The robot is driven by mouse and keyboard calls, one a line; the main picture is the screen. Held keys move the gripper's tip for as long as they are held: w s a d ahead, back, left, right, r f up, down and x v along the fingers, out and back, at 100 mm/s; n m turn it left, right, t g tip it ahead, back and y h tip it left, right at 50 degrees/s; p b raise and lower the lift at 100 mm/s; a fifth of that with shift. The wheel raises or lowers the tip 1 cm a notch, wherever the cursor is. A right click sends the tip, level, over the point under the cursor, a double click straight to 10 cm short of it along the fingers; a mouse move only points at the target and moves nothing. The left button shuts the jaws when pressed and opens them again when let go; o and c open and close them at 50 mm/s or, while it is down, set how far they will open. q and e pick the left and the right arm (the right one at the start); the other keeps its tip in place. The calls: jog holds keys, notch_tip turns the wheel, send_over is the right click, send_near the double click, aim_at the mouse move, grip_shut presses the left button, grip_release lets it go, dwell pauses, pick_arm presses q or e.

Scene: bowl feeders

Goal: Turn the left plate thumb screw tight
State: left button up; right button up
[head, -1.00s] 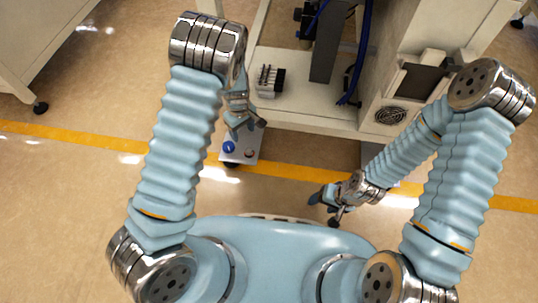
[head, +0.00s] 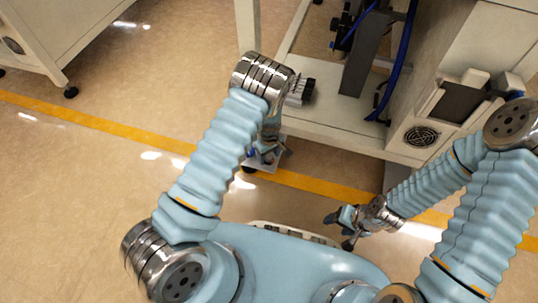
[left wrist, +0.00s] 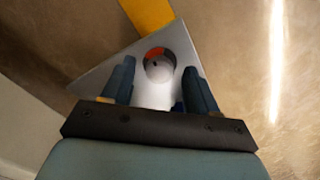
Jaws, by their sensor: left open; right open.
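A small pale metal plate (head: 262,166) sticks out low from the front of the machine in the head view. My left gripper (head: 270,155) is over it, open, and hides much of it. In the left wrist view the plate (left wrist: 105,75) lies beyond my open left gripper (left wrist: 160,75). A round grey knob with a red and black ring (left wrist: 158,66) shows between the fingers, apart from them. My right gripper (head: 346,226) is open and empty, away from the plate.
The machine's pale shelf (head: 335,117) stands above and behind the plate, with a dark-ended block (head: 306,92) on it. A cabinet with a fan grille (head: 421,137) is to the right. Open floor with a yellow line (head: 110,128) lies to the left.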

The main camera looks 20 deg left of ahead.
pick_arm(q)
jog(key=c, duration=1)
jog(key=shift+c, duration=0.2)
